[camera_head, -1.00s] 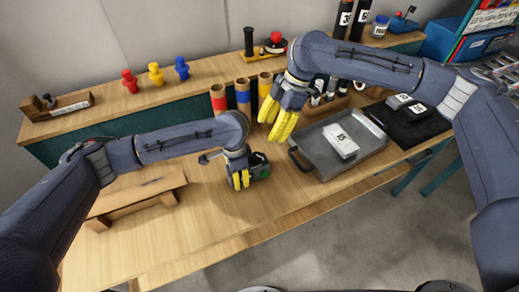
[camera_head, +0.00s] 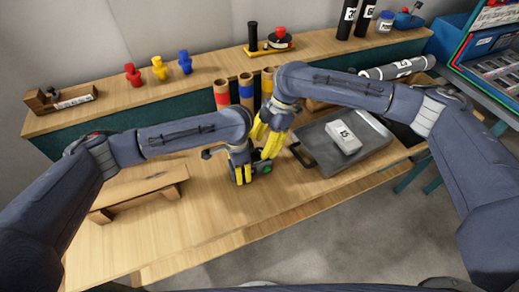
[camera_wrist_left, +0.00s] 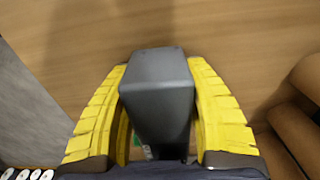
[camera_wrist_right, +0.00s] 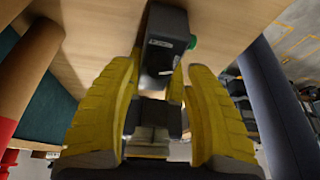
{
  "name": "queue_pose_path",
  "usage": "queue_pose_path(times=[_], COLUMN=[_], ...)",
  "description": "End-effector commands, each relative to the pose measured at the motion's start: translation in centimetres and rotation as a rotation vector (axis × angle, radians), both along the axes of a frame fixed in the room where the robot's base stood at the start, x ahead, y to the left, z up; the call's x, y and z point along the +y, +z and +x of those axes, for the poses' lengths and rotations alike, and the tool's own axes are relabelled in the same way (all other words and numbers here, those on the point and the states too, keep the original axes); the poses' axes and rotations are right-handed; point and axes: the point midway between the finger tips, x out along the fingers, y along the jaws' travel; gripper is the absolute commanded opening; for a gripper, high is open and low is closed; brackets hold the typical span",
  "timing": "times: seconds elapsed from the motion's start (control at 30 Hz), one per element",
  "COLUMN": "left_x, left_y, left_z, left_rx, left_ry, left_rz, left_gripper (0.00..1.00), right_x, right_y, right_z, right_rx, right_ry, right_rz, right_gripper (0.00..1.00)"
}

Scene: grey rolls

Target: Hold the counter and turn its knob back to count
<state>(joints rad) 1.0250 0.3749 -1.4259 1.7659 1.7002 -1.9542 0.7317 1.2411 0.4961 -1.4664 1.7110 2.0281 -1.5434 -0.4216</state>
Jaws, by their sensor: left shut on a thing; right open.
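The counter (camera_head: 260,166) is a small dark box with a green part, standing on the table near the middle. My left gripper (camera_head: 243,173) is shut on it; in the left wrist view the dark box (camera_wrist_left: 158,95) sits between both yellow fingers. My right gripper (camera_head: 264,143) is open just behind and above the counter. In the right wrist view the counter (camera_wrist_right: 163,50) lies beyond the open fingertips, with its green part (camera_wrist_right: 193,42) on the right side. The knob cannot be made out clearly, and I cannot tell whether the right fingers touch anything.
Cardboard tubes with red, blue and yellow bands (camera_head: 222,95) stand close behind the grippers. A grey tray (camera_head: 318,155) with a white box (camera_head: 343,137) lies to the right. A wooden stand (camera_head: 140,190) is on the left. The table front is clear.

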Motion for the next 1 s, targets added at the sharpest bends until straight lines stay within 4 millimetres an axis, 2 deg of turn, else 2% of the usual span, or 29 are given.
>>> queue_pose_path(times=[0.23, 0.67, 1.0], left_x=[0.0, 0.0, 0.0], left_y=[0.0, 0.0, 0.0], left_z=[0.0, 0.0, 0.0], left_rx=[0.0, 0.0, 0.0], left_ry=[0.0, 0.0, 0.0], left_rz=[0.001, 0.001, 0.001], left_gripper=[0.06, 0.06, 0.06], right_x=[0.7, 0.8, 0.8], right_y=[-1.8, -2.1, -2.1], right_z=[-0.3, -0.4, -0.4], right_rx=[0.001, 0.0, -0.001], right_ry=[-0.001, -0.001, 0.0], right_rz=[0.001, 0.0, 0.0], right_gripper=[0.52, 0.53, 0.13])
